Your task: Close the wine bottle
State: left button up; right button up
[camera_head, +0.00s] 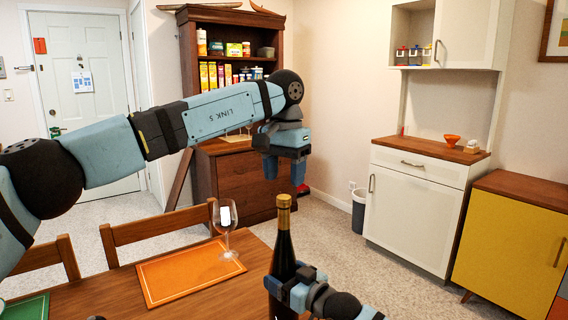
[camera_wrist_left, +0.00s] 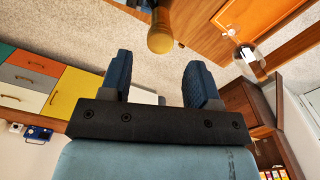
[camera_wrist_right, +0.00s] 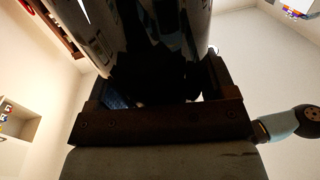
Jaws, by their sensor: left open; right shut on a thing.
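A dark wine bottle (camera_head: 284,250) stands upright at the table's right end, its neck and mouth end gold-tan. My right gripper (camera_head: 291,284) is shut around its body; the dark glass also fills the space between the fingers in the right wrist view (camera_wrist_right: 150,40). My left gripper (camera_head: 284,174) is open and empty, pointing down a little above the bottle's top. In the left wrist view, the gold bottle top (camera_wrist_left: 160,38) lies just beyond the open fingers (camera_wrist_left: 156,82), not between them. I cannot tell whether a stopper sits in the mouth. The bottle's base is hidden.
A wooden table (camera_head: 110,295) holds an orange placemat (camera_head: 165,285) and a wine glass (camera_head: 226,222) near the bottle. Chairs (camera_head: 155,226) stand behind it. A wooden hutch (camera_head: 240,175), a white cabinet (camera_head: 412,215) and a yellow cabinet (camera_head: 510,240) stand farther back.

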aim_at(284, 196)
pick_arm(q)
jog(key=n, duration=0.4)
jog(key=shift+r, duration=0.15)
jog(key=n, duration=0.4)
jog(key=shift+r+n, duration=0.15)
jog(key=shift+n, duration=0.25)
jog(key=n, duration=0.6)
jog(key=shift+r+n, duration=0.15)
jog(key=shift+n, duration=0.15)
jog(key=n, duration=0.4)
jog(key=shift+r, duration=0.15)
jog(key=n, duration=0.4)
jog(key=shift+r+n, duration=0.1)
jog(key=shift+n, duration=0.3)
jog(key=n, duration=0.6)
jog(key=shift+r+n, duration=0.2)
jog(key=shift+n, duration=0.1)
jog(key=n, duration=0.4)
jog(key=shift+r, duration=0.1)
jog(key=n, duration=0.7)
jog(key=shift+r, duration=0.2)
jog(key=n, duration=0.6)
jog(key=shift+r+n, duration=0.2)
jog(key=shift+n, duration=0.1)
jog(key=n, duration=0.6)
jog(key=shift+r, duration=0.15)
jog(key=shift+f, duration=4)
